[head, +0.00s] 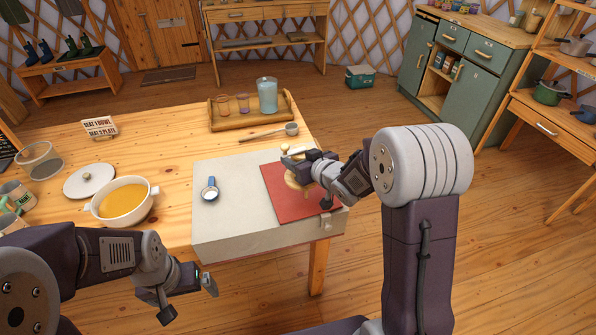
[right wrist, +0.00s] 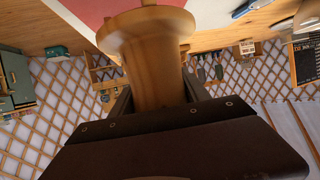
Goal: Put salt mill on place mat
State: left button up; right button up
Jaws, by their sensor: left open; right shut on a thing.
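The wooden salt mill (head: 294,183) is in my right gripper (head: 308,168), over the red place mat (head: 288,207) in the head view. The gripper hides its middle. In the right wrist view the mill (right wrist: 150,60) stands between the jaws, with its wide round end towards the red mat (right wrist: 92,10). I cannot tell whether the mill touches the mat. My left gripper (head: 190,302) is open and empty, in front of the table, low in the head view.
The mat lies on a grey chest top (head: 235,225) at the table's right end. A soup pot (head: 125,205), a lid (head: 90,181), a ladle (head: 270,132) and a wooden tray (head: 225,125) with glasses are on the table.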

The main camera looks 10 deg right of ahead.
aim_at(289, 177)
notch_tip(289, 177, down, 4)
jog(key=shift+r+b, duration=0.1)
jog(key=shift+b, duration=0.75)
jog(key=shift+f, duration=0.2)
jog(key=o, duration=1.6)
jog(key=shift+c, duration=0.2)
jog(key=shift+r, duration=0.1)
